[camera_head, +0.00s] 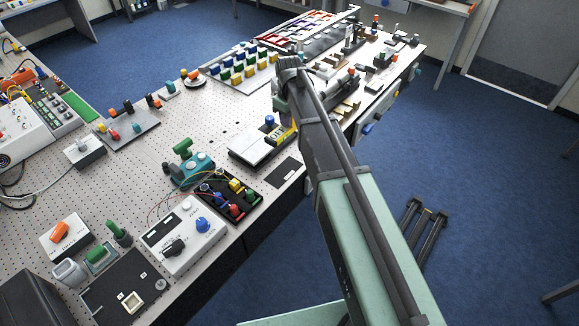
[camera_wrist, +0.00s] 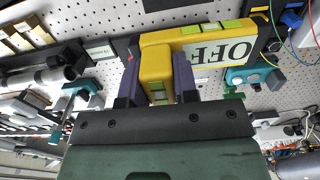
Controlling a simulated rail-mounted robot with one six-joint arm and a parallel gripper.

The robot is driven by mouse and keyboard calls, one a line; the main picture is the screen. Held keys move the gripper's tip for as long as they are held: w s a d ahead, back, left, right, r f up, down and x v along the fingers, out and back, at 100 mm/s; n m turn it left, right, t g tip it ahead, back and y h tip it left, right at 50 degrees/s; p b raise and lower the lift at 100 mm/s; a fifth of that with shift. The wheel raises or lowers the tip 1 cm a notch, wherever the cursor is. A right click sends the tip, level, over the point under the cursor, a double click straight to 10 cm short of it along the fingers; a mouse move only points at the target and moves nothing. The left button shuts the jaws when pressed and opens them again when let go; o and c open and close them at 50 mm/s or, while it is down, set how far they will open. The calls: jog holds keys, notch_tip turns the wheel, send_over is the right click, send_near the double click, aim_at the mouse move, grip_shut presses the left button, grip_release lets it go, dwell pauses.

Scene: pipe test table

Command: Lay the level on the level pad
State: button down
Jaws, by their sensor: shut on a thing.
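My gripper (camera_wrist: 157,82) is shut on a yellow block (camera_wrist: 155,62) with a green window, which looks like the level. A yellow bar with green windows (camera_wrist: 205,30) runs right from its far end beside a white OFF plate (camera_wrist: 220,54). I cannot tell whether block and bar are one piece. In the head view, part of the yellow piece (camera_head: 284,135) shows beside my arm, which hides most of the gripper. A flat dark rectangle (camera_head: 286,172) on the table's near edge may be the level pad; its label is unreadable.
A white panel with a blue knob (camera_head: 250,150) stands beside the yellow piece. A teal device (camera_head: 190,170), a black tray of colored knobs (camera_head: 230,195) and a white control box (camera_head: 183,238) lie nearer. Rows of colored blocks (camera_head: 238,68) stand farther back. The perforated table (camera_head: 215,120) has some bare room.

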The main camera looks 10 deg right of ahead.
aim_at(289, 131)
notch_tip(289, 131, down, 19)
jog(key=b, duration=1.6)
jog(key=shift+r, duration=0.55)
jog(key=shift+f, duration=0.2)
jog(key=c, duration=0.9)
grip_release()
jog(key=shift+r, duration=0.15)
notch_tip(289, 131, up, 12)
jog(key=p, duration=1.2)
jog(key=shift+r, duration=0.2)
jog(key=shift+s+d+f+m, duration=0.1)
jog(key=shift+s+m, duration=1.2)
jog(key=shift+s, duration=3)
jog(key=shift+s+a+m, duration=0.1)
jog(key=shift+s+m, duration=1.2)
jog(key=shift+s, duration=3.05)
jog(key=shift+s+d+f+m, duration=0.1)
jog(key=shift+s+m, duration=1.2)
jog(key=shift+s, duration=3)
